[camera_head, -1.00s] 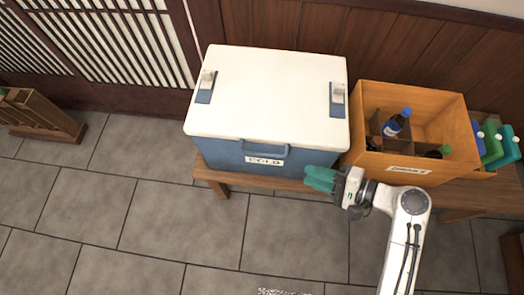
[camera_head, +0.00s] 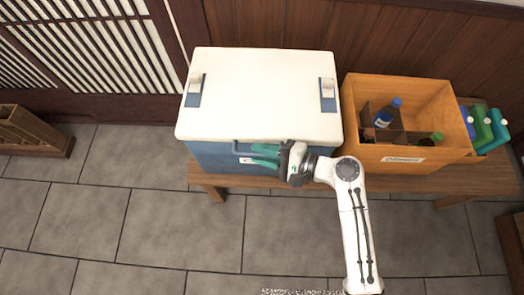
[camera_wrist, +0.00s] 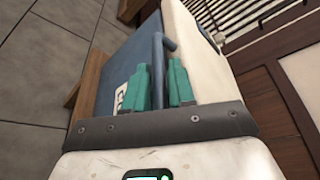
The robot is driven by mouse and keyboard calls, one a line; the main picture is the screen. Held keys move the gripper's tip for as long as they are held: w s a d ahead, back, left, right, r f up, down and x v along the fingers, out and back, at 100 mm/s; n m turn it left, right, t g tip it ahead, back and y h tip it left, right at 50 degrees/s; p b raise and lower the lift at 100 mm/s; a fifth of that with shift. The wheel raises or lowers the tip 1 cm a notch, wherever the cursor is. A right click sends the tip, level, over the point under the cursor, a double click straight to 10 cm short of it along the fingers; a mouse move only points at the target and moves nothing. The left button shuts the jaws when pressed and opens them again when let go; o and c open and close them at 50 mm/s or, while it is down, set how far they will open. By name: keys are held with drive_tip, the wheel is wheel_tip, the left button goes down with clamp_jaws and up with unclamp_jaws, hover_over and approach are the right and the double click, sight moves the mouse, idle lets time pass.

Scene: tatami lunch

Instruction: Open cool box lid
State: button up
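The cool box (camera_head: 215,158) has a blue body and a white lid (camera_head: 262,95), which lies shut on top. Two latches, left (camera_head: 196,88) and right (camera_head: 327,94), sit on the lid. My gripper (camera_head: 260,156), with green fingers, is at the front of the box. In the wrist view the handle (camera_wrist: 158,62) runs between the two fingers (camera_wrist: 160,85). The fingers are apart, with a small gap showing beside the handle.
The box stands on a wooden bench (camera_head: 230,180) against a panelled wall. An orange crate (camera_head: 435,155) with bottles is close to its right, and coloured bottles (camera_head: 485,128) stand beyond. A wooden rack (camera_head: 35,140) is at far left. The tiled floor in front is clear.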

drive_tip(key=shift+a, duration=0.15)
drive_tip(key=shift+c, duration=0.2)
clamp_jaws()
